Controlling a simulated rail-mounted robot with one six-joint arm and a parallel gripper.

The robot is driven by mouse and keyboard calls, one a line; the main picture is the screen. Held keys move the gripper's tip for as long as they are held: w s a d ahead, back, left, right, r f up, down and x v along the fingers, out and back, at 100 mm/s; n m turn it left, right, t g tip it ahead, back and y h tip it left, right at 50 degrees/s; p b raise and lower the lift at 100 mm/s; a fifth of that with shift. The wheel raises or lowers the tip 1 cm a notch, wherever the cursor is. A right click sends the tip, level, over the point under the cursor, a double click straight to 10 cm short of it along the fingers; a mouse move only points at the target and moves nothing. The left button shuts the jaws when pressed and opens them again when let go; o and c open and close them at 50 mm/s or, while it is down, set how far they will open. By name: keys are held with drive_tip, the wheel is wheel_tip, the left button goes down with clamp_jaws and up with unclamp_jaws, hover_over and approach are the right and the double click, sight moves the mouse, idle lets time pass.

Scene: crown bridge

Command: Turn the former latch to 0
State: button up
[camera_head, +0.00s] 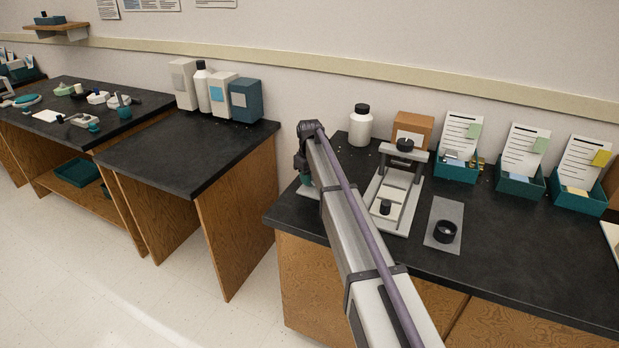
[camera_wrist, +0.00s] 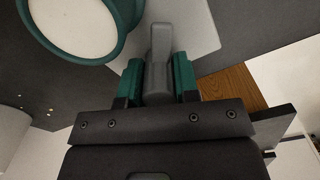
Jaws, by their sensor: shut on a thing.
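In the wrist view, my gripper (camera_wrist: 159,78) has its teal fingers closed on both sides of a grey latch lever (camera_wrist: 161,42). The lever points up and away from the jaws, over a light grey base plate (camera_wrist: 188,28). Beside it at the upper left is the former, a round teal ring (camera_wrist: 128,20) with a cream disc inside, cut off by the picture's top edge. In the head view, my arm hides most of the former station; only a bit of teal and the pale base plate (camera_head: 308,193) show near the bench's left edge. No latch markings can be read.
Right of my arm stands a grey press frame (camera_head: 416,195) with a black knob. A black cup (camera_head: 446,231) sits on a grey plate. Behind are a white bottle (camera_head: 360,127), an orange-brown box (camera_head: 413,122) and teal bins (camera_head: 457,172) with cards. The front right bench top is clear.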

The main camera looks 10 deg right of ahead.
drive_tip(key=m, duration=0.5)
drive_tip(key=shift+m, duration=0.3)
drive_tip(key=m, duration=0.5)
drive_tip(key=shift+d, duration=0.1)
drive_tip(key=shift+m, duration=0.3)
drive_tip(key=o, duration=0.9)
wheel_tip(320, 180, up, 11)
drive_tip(key=p, duration=1.1)
drive_tip(key=shift+f, duration=0.15)
